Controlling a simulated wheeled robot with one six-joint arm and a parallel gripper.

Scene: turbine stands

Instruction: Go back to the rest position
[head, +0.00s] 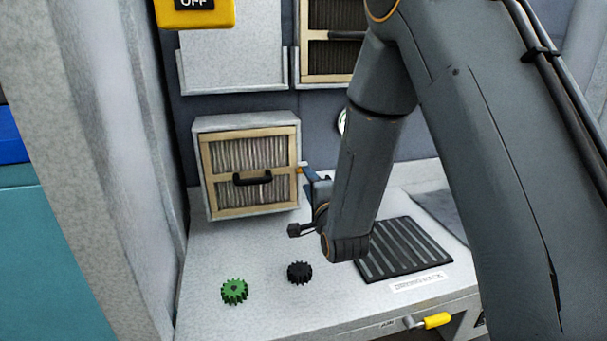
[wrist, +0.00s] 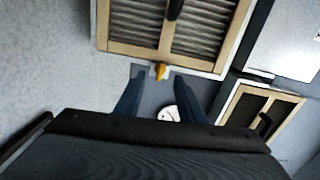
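My gripper (head: 313,176) is at the right side of the boxed filter unit (head: 202,188), above the bench, with its wrist partly hidden by my arm. In the wrist view my gripper (wrist: 158,88) shows two blue-grey fingers spread apart with nothing held. Whether a finger touches the unit I cannot tell.
A green gear (head: 234,291) and a black gear (head: 299,272) lie on the bench (head: 215,262). A black ribbed mat (head: 405,250) lies right of them. A second filter (head: 331,15) and a yellow OFF box (head: 195,15) are above.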

